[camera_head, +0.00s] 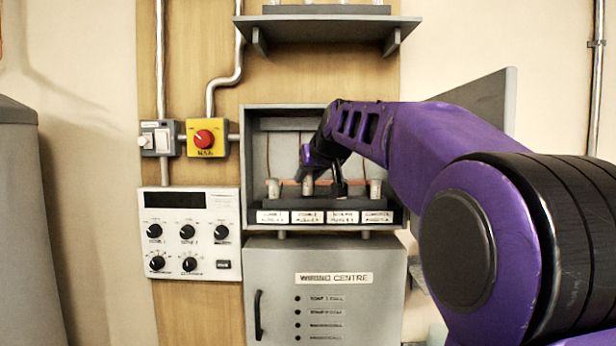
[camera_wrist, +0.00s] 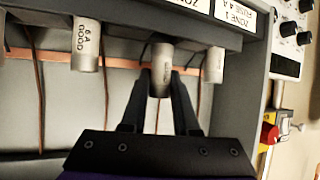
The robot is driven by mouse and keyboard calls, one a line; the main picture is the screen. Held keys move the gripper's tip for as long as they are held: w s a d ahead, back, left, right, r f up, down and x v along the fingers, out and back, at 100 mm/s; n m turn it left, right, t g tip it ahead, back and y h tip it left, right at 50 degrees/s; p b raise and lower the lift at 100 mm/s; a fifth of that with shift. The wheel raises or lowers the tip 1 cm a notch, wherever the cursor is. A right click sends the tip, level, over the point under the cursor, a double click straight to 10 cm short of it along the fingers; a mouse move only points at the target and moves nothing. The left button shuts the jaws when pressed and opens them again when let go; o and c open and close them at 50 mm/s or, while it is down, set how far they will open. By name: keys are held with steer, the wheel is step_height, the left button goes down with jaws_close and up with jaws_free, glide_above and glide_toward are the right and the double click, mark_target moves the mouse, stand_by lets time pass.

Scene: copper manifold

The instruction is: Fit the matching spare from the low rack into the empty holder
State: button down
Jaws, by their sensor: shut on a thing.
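My gripper (camera_wrist: 160,84) is shut on a pale grey cylindrical fuse (camera_wrist: 161,66), one finger on each side. This fuse is at the row of holders (camera_wrist: 118,14), beside the zone 1 position; I cannot tell whether it is seated. A fuse marked 6 A GOOD (camera_wrist: 86,46) and a zone 1 fuse (camera_wrist: 213,65) stand to either side, apart from the fingers. In the head view my gripper (camera_head: 322,178) reaches into the open grey box, among the fuses above the white labels (camera_head: 308,217). A fuse (camera_head: 376,188) stands at the right end. The low rack is not identifiable.
The box's side wall (camera_head: 247,165) and open door (camera_head: 480,100) flank my arm. A shelf (camera_head: 330,30) is above and the wiring centre cabinet (camera_head: 320,262) below. A red knob (camera_head: 204,138) and control panel (camera_head: 188,235) are at left. A copper bar (camera_wrist: 118,62) runs behind the fuses.

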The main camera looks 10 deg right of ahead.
steer(key=shift+f+b, duration=0.95)
steer(key=shift+f, duration=0.1)
steer(key=c, duration=0.6)
jaws_free()
steer(key=shift+s+r, duration=0.1)
steer(key=shift+r, duration=0.05)
